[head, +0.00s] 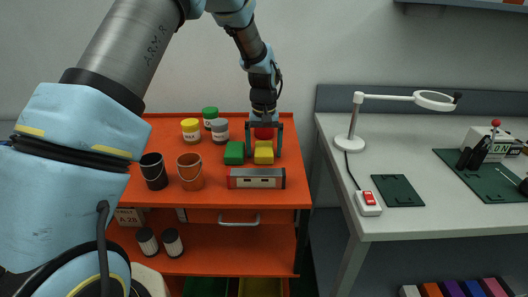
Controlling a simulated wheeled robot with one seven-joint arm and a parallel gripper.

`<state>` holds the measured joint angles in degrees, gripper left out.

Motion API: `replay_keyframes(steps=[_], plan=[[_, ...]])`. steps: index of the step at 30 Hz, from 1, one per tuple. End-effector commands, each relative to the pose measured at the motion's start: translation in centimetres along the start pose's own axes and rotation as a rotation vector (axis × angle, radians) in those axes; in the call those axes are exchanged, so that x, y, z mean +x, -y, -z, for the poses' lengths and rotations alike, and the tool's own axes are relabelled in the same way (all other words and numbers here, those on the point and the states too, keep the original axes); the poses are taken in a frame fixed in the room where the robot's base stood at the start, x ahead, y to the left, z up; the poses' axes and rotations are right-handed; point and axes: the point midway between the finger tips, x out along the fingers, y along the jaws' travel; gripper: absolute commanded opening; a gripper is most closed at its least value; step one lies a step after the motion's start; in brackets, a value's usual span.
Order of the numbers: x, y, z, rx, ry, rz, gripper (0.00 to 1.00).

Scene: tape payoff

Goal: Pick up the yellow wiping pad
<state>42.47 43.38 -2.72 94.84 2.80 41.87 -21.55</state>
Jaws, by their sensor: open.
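The yellow wiping pad (264,153) is a small yellow block on the top of the orange cart (222,195). A green block (234,153) stands right beside it on the left. My gripper (264,154) points down at the yellow pad with its dark fingers spread, one to the left and one to the right of the pad. The left finger comes down near the gap between the green block and the pad. Whether the fingers touch the pad cannot be told. A red round thing (264,133) shows behind the pad, partly hidden by my gripper.
A grey and red box-like device (256,179) lies in front of the pad. A black bucket (153,171), a copper bucket (190,171) and jars (190,131) stand to the left. A grey bench (440,215) with a magnifier lamp (356,122) is at the right.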

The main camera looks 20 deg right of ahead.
Motion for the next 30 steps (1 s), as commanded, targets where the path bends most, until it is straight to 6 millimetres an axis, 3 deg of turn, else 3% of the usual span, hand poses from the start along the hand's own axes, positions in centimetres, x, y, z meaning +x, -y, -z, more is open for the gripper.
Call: replay_keyframes(steps=[2, 24, 30], plan=[[0.0, 0.0, 0.01, 0.0, 0.0, 0.0, 0.94], [-0.05, 0.0, 0.02, 0.0, 0.0, 0.0, 0.11], [-0.29, -0.01, 0.06, 0.0, -0.002, -0.001, 0.1]])
